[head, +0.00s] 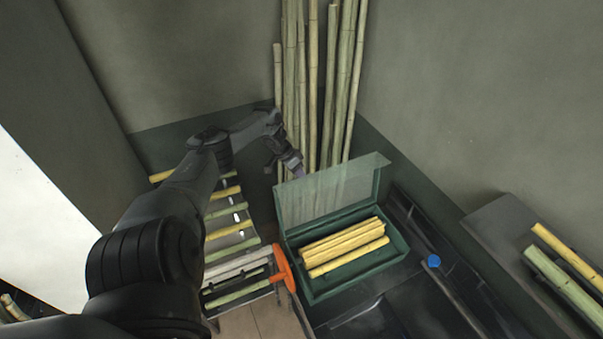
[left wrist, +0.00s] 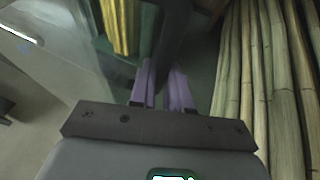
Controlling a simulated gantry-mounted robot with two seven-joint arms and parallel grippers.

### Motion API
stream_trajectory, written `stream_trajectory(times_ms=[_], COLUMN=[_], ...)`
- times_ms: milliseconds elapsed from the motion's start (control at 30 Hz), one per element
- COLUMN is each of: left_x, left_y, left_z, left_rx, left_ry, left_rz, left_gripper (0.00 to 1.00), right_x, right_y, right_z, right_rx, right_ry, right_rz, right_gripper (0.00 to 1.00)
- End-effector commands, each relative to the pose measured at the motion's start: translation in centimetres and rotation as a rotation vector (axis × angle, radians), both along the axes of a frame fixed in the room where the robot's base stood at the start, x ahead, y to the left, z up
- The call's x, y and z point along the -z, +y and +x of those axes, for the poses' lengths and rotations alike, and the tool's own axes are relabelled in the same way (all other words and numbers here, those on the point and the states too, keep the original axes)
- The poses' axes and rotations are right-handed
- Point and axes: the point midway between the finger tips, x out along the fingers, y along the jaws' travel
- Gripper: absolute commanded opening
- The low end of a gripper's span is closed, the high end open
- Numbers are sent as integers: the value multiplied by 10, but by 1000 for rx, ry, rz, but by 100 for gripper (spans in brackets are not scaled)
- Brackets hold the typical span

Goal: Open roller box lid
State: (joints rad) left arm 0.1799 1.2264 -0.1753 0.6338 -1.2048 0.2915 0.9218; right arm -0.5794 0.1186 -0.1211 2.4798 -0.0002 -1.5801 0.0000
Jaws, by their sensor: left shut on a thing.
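The green roller box (head: 312,287) stands right of centre in the head view, with several yellow cane pieces (head: 345,246) inside. Its see-through green lid (head: 340,190) stands raised at the back of the box, so the inside shows. My left gripper (head: 299,172) is at the lid's upper left edge, its purple fingers shut on the lid. In the left wrist view the fingers (left wrist: 164,85) are close together, with the edge between them hard to make out. Yellow cane (left wrist: 120,25) shows beyond them. My right gripper is not in view.
Tall cane stalks (head: 315,90) lean in the corner behind the lid. A rack of cane pieces (head: 232,230) and an orange handle (head: 284,268) are left of the box. A blue knob (head: 433,261) and a ledge with cane (head: 500,225) are to the right.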

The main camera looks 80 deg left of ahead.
Motion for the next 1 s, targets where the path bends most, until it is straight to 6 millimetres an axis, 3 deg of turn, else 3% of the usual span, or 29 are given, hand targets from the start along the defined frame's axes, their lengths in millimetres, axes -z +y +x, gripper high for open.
stream_trajectory(times_ms=[33, 600, 633, 767, 1000], left_x=[11, 13, 13, 12, 8], left_y=[-5, -6, -6, -5, -4], left_z=[-7, -6, -6, -4, -2], left_rx=[4, 4, 5, 4, 3], left_ry=[23, 22, 22, 17, 8], left_rz=[-10, -11, -12, -11, -7], left_gripper=[0, 0, 21, 41, 42], right_x=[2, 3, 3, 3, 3], right_y=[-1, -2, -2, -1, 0], right_z=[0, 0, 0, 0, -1], right_rx=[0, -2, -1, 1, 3], right_ry=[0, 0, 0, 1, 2], right_rz=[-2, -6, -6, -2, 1], right_gripper=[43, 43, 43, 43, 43])
